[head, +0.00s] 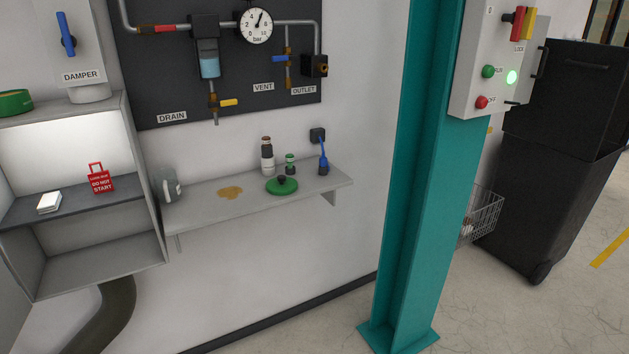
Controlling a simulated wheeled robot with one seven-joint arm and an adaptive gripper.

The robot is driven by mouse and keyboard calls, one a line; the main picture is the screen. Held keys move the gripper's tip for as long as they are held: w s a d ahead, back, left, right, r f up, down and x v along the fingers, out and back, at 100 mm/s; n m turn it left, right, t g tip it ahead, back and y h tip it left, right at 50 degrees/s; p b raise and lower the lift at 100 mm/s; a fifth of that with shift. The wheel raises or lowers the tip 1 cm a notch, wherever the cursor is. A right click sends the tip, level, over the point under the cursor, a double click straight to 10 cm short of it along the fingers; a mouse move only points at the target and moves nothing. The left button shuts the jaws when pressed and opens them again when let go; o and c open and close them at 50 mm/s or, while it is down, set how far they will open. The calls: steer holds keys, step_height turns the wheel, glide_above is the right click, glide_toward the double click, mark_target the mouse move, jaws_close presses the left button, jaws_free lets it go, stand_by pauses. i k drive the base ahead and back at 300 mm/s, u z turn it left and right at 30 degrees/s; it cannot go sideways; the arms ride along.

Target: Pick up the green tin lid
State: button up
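A round green lid (282,186) with a dark knob on top lies flat on the grey wall shelf (205,211), right of the shelf's middle. A second green round thing, tin-like (15,102), sits on top of the cabinet at the far left; it is partly cut off by the picture edge. I cannot tell whether it is a tin or a lid. My gripper is not in view.
Behind the lid stand a bottle (267,158), a small green-topped bottle (290,164) and a blue-handled thing (323,160). A brown stain (230,192) and a glass mug (170,186) are to its left. A teal steel column (411,190) rises right of the shelf.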

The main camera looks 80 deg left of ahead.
mark_target(282, 185)
steer(key=i, duration=2)
steer(key=u, duration=4)
steer(key=i, duration=0.95)
